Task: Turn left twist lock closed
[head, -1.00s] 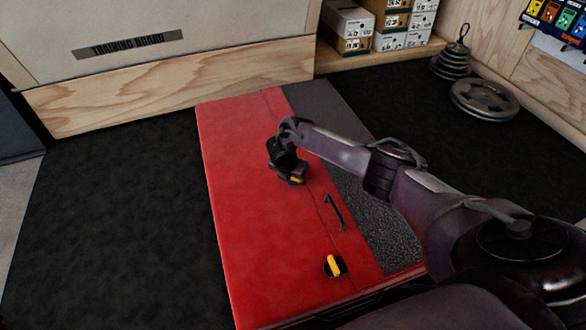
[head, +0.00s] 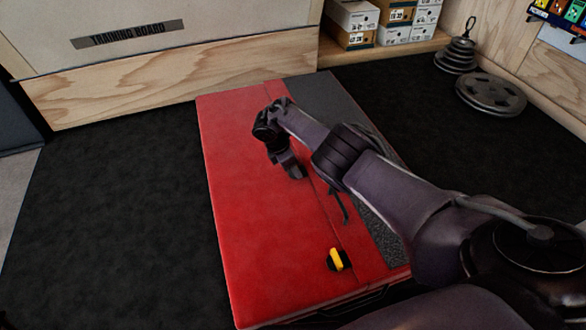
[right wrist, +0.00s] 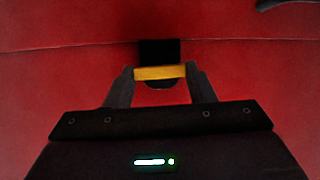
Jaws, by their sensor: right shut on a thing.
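The left twist lock is hidden behind my right gripper in the head view. In the right wrist view its yellow handle (right wrist: 160,72) lies crosswise between the fingers, with a black base behind it. My right gripper (head: 293,172) reaches down onto the pad; in the right wrist view its fingers (right wrist: 160,78) are shut on the yellow handle. The other twist lock (head: 338,260), yellow on black, sits nearer the pad's front edge. My left gripper is not in view.
A black carry handle (head: 340,205) lies between the two locks, close under my right arm. A grey strip (head: 320,95) runs along the pad's right side. Weight plates (head: 490,95) and boxes (head: 380,22) stand at the back right. The floor left is clear.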

